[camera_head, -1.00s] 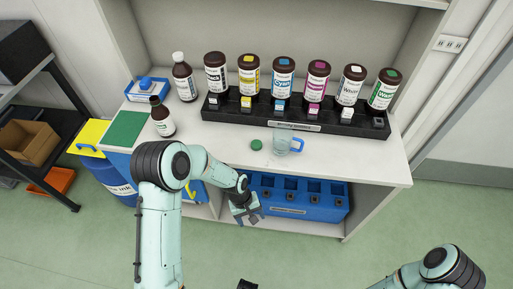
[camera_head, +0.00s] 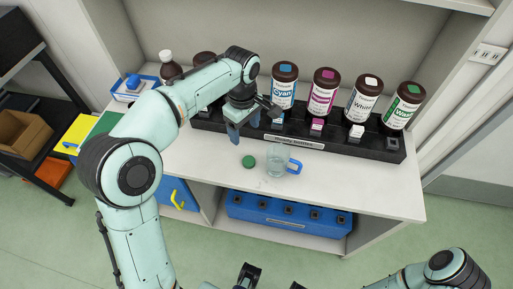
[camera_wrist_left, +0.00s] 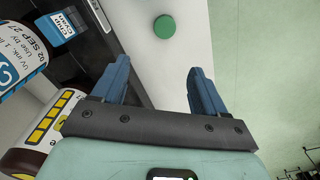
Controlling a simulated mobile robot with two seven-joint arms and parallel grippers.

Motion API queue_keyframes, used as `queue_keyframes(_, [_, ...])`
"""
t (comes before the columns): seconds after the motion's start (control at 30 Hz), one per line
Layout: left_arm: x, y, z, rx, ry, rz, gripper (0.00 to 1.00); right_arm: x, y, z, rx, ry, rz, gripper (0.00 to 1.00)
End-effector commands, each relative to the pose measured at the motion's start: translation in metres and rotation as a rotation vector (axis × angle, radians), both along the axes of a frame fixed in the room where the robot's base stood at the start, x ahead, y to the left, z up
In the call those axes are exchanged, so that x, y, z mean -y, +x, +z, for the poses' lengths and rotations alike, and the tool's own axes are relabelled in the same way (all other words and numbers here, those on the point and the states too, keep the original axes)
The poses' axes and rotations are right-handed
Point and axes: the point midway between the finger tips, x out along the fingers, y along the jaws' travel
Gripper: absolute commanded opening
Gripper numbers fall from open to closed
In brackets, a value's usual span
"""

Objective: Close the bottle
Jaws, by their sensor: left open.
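A round green cap (camera_head: 248,161) lies on the white worktop, left of a clear cup. It also shows in the left wrist view (camera_wrist_left: 164,27), beyond the gap between the fingertips. My left gripper (camera_head: 250,120) is open and empty, above the worktop behind the cap and in front of the black rack. Its two blue fingers also show in the left wrist view (camera_wrist_left: 158,65).
The clear cup (camera_head: 276,161) with a blue handle stands close right of the cap. Large ink bottles, such as the cyan one (camera_head: 284,87), stand at the black rack (camera_head: 373,144). A blue box (camera_head: 290,217) sits on the shelf below. The worktop's front right is clear.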

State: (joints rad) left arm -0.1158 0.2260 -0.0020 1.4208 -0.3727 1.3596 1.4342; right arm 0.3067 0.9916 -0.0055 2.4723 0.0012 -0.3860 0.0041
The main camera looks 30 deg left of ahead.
Motion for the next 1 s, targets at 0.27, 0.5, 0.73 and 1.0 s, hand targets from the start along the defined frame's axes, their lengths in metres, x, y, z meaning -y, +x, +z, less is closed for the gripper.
queue_keyframes(0.27, [0.0, 0.0, 0.0, 0.0, -0.001, -0.001, 0.73, 0.0, -0.001, 0.0, -0.002, 0.0, 0.0, 0.97])
queue_keyframes(0.5, [0.0, -0.001, -0.022, -0.004, 0.0, -0.002, 0.73, 0.0, -0.002, -0.005, -0.003, 0.0, 0.0, 0.97])
queue_keyframes(0.73, [0.001, -0.002, -0.067, -0.005, -0.001, -0.001, 0.73, 0.0, -0.001, -0.012, 0.001, -0.001, -0.001, 0.97])
queue_keyframes(1.0, [0.001, -0.001, -0.083, 0.0, -0.001, -0.001, 0.73, 0.0, 0.0, -0.013, 0.007, -0.002, -0.002, 0.97])
